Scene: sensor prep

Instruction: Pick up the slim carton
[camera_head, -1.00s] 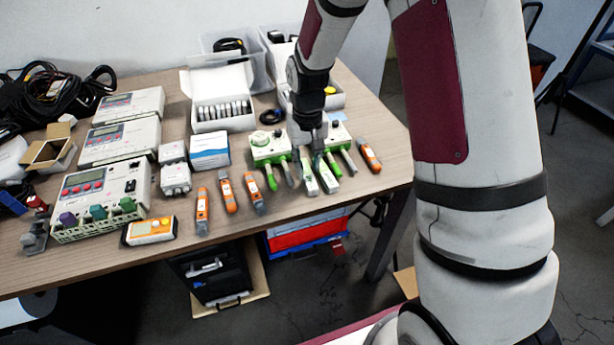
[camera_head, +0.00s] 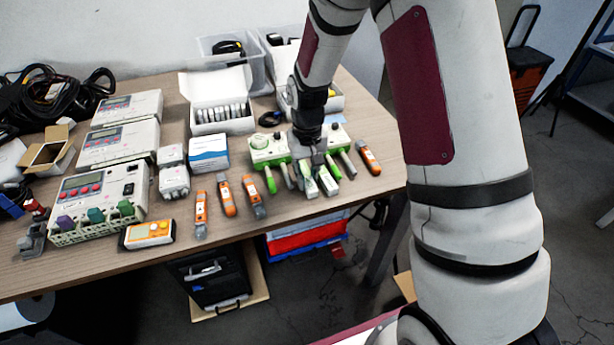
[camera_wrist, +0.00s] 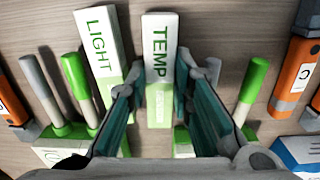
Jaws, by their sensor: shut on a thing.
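The slim carton, white and green and marked TEMP (camera_wrist: 158,65), lies between the two teal-lined fingers of my gripper (camera_wrist: 155,100) in the wrist view. My gripper is shut on it. In the head view, my gripper (camera_head: 312,166) is over the near end of the table, with the carton (camera_head: 309,188) jutting out below it. I cannot tell whether the carton is clear of the table. A similar carton marked LIGHT (camera_wrist: 100,55) lies close beside it, outside the fingers; it also shows in the head view (camera_head: 328,182).
Green-and-white probe units (camera_head: 266,150) stand close on both sides of my gripper. Orange testers lie left (camera_head: 227,198) and right (camera_head: 368,158). A blue-and-white box (camera_head: 209,154) and an open white carton (camera_head: 222,115) stand left. The table's front edge is near.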

